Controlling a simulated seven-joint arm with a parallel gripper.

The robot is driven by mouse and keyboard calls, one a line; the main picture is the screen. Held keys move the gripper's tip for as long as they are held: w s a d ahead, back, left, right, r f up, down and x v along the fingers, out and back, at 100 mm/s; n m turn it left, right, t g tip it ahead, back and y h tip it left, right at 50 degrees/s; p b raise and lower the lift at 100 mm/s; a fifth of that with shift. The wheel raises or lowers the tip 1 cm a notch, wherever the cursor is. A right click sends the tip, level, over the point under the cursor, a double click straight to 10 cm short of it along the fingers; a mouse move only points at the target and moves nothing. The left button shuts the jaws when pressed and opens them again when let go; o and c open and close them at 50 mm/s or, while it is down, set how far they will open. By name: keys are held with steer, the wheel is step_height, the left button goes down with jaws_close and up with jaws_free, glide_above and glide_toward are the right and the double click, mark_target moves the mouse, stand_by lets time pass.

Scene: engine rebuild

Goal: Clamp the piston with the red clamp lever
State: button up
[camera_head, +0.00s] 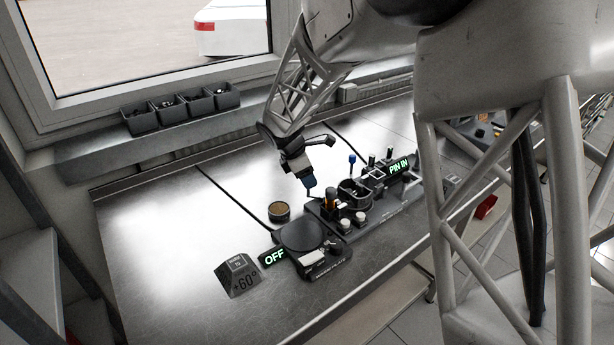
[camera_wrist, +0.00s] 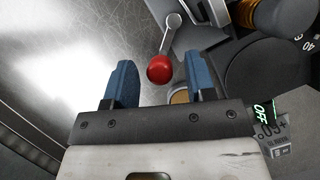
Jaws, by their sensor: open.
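The red clamp lever shows in the wrist view as a grey arm ending in a red ball (camera_wrist: 160,69). It reaches out from a grey fixture (camera_wrist: 208,12). My gripper (camera_wrist: 162,75) is open, with one blue finger on each side of the red ball; I see no contact. In the head view my gripper (camera_head: 309,183) is over the back left of the fixture, and the red ball cannot be made out. An amber-brown cylindrical part (camera_wrist: 265,16) stands at the fixture, also seen in the head view (camera_head: 331,196); I cannot tell if it is the piston.
A round tin-like part (camera_head: 279,212) stands on the metal bench (camera_head: 170,240). Beside the fixture are a dark round plate (camera_head: 302,234), an "OFF" display (camera_head: 274,257) and a "+60°" block (camera_head: 238,276). A "PIN IN" display (camera_head: 398,166) is to the right. The bench's left side is clear.

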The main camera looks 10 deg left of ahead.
steer(key=c, duration=0.9)
steer(key=shift+w+m, duration=0.15)
steer(key=shift+m, duration=0.15)
steer(key=shift+w+d+m+g+y, duration=0.3)
steer(key=shift+w+d+m+g, duration=0.55)
steer(key=shift+m, duration=1.75)
steer(key=shift+w+d+m+g+y, duration=0.4)
steer(key=shift+m+g, duration=0.7)
steer(key=shift+m, duration=1.5)
steer(key=shift+w+d+m+g+y, duration=0.2)
steer(key=shift+w+d+m+g, duration=0.7)
steer(key=shift+m, duration=1.7)
steer(key=shift+s+f, duration=0.1)
steer(key=shift+s, duration=0.05)
